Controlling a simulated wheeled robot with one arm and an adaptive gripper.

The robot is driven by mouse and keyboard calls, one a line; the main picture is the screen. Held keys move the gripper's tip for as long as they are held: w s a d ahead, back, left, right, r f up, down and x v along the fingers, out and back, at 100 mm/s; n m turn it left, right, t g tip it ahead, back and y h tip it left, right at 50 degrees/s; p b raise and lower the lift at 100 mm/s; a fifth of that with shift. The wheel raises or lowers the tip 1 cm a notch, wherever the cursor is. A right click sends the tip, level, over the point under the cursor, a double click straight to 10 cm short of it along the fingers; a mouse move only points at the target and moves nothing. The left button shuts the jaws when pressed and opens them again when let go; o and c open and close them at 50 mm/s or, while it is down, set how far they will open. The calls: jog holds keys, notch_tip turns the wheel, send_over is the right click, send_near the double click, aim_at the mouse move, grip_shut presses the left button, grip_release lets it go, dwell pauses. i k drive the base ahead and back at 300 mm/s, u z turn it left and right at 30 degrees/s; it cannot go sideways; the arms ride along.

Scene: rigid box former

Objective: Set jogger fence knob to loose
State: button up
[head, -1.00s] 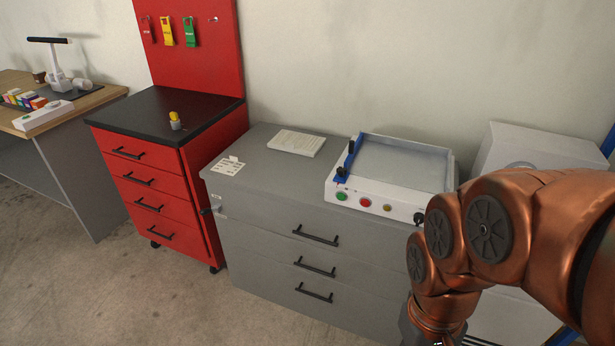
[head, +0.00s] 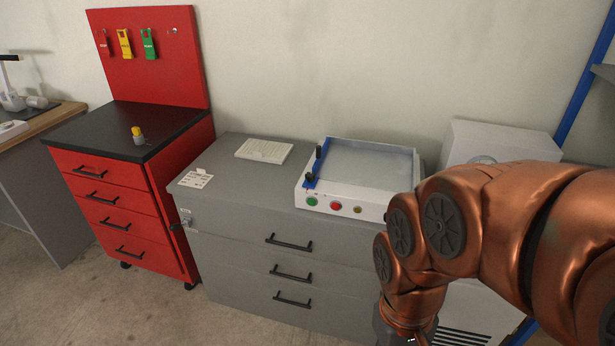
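The jogger (head: 358,162) is a white tray-like machine on top of the grey cabinet, right of centre in the head view. A blue fence (head: 317,168) runs along its left side. Two black knobs stand on the fence, one at the back (head: 319,152) and one at the front (head: 309,178). I cannot tell from here whether either is tight or loose. My copper arm reaches in from the right, in front of the jogger's right side. My gripper is below the bottom edge, and its fingers do not show.
The jogger's front has green (head: 312,202), red (head: 336,205) and yellow (head: 358,209) buttons. A paper stack (head: 264,151) and a printed card (head: 195,179) lie on the grey cabinet (head: 232,187). A red drawer cabinet (head: 110,193) stands left. Floor is clear in front.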

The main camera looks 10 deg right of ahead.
aim_at(310, 176)
jog(key=u, duration=0.55)
jog(key=k, duration=1.3)
jog(key=z, duration=0.2)
jog(key=i, duration=0.6)
jog(key=z, duration=0.8)
jog(key=i, duration=0.65)
jog(key=u, duration=0.7)
jog(key=i, duration=0.7)
jog(key=u, duration=0.8)
